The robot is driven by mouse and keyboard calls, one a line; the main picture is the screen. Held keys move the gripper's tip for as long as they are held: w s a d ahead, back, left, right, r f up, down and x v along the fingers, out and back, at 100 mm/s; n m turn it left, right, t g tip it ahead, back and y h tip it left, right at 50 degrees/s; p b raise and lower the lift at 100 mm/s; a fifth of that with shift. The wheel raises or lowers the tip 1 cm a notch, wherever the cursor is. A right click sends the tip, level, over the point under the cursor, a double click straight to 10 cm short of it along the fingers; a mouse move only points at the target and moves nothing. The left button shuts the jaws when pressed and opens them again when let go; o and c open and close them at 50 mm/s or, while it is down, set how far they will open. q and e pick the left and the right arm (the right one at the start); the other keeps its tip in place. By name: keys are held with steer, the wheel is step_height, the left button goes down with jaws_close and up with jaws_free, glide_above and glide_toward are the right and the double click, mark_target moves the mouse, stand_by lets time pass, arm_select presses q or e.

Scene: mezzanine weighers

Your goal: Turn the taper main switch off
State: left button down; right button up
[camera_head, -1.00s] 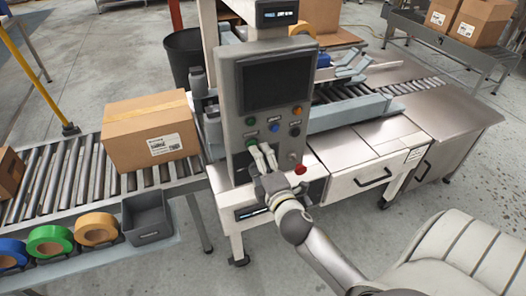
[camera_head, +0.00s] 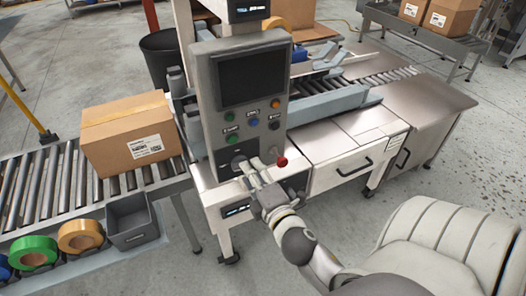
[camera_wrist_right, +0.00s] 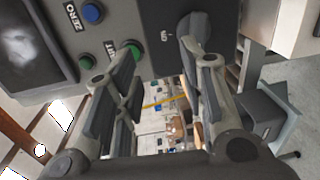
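The taper's grey control panel (camera_head: 208,100) stands upright in the head view, with a dark screen. A dark grey rotary knob (camera_head: 238,162), apparently the main switch, sits at its lower left. In the wrist view the knob (camera_wrist_right: 192,30) is just beyond the right-hand finger's tip, beside a partly readable label; contact and its exact setting are unclear. My right gripper (camera_head: 249,165) is in front of the panel's lower part. The wrist view shows its two fingers (camera_wrist_right: 160,62) apart with nothing between them. My left gripper is out of view.
A green button (camera_wrist_right: 132,47) lies close to the left-hand fingertip. A red mushroom button (camera_head: 281,161) is right of the gripper. A carton (camera_head: 128,139) sits on the roller conveyor at left, above tape rolls and a grey bin (camera_head: 133,220).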

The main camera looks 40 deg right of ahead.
steer(key=shift+f+b+v, duration=0.15)
steer(key=shift+b+v, duration=0.15)
steer(key=shift+v, duration=1.05)
steer(key=shift+f+b+v, duration=0.2)
steer(key=shift+b+v, duration=0.1)
steer(key=shift+v, duration=1)
